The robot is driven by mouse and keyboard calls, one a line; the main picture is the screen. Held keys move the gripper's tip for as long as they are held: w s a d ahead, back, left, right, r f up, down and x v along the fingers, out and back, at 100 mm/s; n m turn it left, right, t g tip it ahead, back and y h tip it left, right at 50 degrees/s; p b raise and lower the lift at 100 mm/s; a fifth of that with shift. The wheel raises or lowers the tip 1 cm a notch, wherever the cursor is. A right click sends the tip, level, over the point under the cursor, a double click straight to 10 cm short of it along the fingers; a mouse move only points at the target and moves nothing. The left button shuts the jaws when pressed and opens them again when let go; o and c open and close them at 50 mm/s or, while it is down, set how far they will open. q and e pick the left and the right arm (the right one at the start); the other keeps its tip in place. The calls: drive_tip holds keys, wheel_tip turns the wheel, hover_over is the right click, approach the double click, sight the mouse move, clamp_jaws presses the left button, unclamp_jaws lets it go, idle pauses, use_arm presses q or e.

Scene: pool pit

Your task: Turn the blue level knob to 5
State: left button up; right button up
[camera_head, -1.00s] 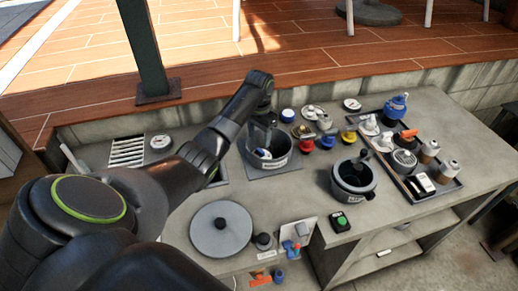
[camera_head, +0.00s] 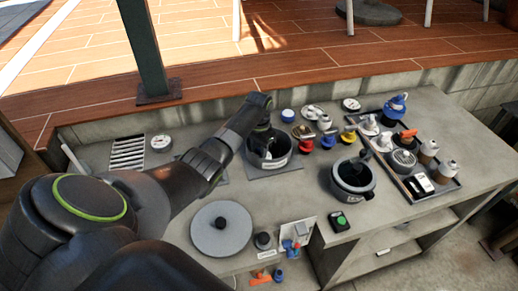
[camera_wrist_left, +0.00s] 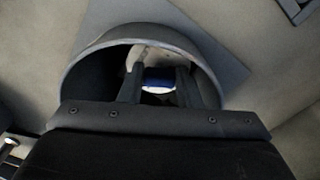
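The blue level knob (camera_wrist_left: 158,80) shows in the left wrist view as a blue band on a pale round part inside a dark round pot (camera_wrist_left: 205,55). In the head view this pot (camera_head: 286,158) stands on a dark square mat at the middle of the counter. My left gripper (camera_head: 264,145) reaches down into it, with its fingers apart. In the left wrist view the fingers (camera_wrist_left: 159,82) are on either side of the blue knob, very close to it. I cannot tell whether they touch it. The knob's number marks are not readable. My right gripper is not in view.
A second dark pot (camera_head: 354,180) stands to the right, and a grey round lid (camera_head: 221,229) lies in front. Coloured knobs and gauges sit behind the pots. A dark tray (camera_head: 447,191) with several fittings is at the right. The counter between the pots is mostly clear.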

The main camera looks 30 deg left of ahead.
use_arm(q)
drive_tip(key=shift+c, duration=1.4)
drive_tip(key=shift+r, duration=0.1)
drive_tip(key=shift+m+p, duration=0.5)
drive_tip(key=shift+m, duration=0.5)
drive_tip(key=m, duration=0.2)
drive_tip(key=shift+w+a+m+p, duration=0.1)
drive_tip(key=shift+m+p, duration=0.2)
drive_tip(key=shift+p, duration=0.05)
drive_tip(key=m, duration=0.3)
drive_tip(key=shift+w+a+m+p, duration=0.1)
drive_tip(key=shift+m+p, duration=0.2)
drive_tip(key=shift+m, duration=0.1)
drive_tip(key=m, duration=0.3)
drive_tip(key=shift+w+m, duration=0.1)
drive_tip(key=shift+m, duration=0.2)
drive_tip(key=m, duration=0.6)
drive_tip(key=shift+w, duration=0.2)
drive_tip(key=m, duration=0.5)
drive_tip(key=shift+w+m+b, duration=0.1)
drive_tip(key=shift+m+b, duration=0.2)
drive_tip(key=shift+m, duration=0.1)
